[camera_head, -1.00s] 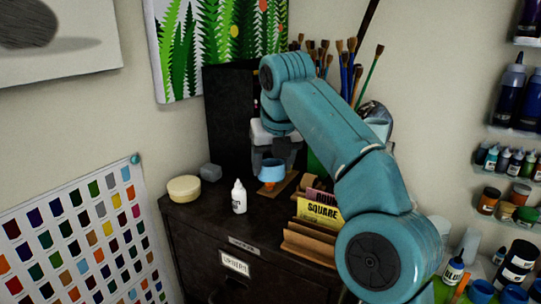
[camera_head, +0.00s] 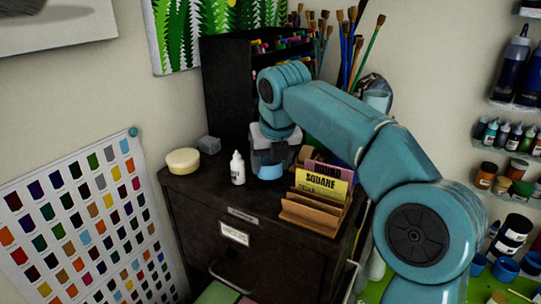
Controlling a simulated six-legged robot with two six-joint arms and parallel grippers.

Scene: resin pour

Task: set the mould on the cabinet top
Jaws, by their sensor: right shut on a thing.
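The mould (camera_head: 270,173) is a small light-blue round piece at the front part of the dark cabinet top (camera_head: 205,184). My right gripper (camera_head: 271,162) is above it, its fingers shut on its sides. The mould's underside is low, at or very close to the cabinet top; I cannot tell whether it touches. The fingers partly hide the mould. My left gripper is not in view.
A wooden card rack (camera_head: 312,215) stands close on the right. A black organiser (camera_head: 226,95) is behind.

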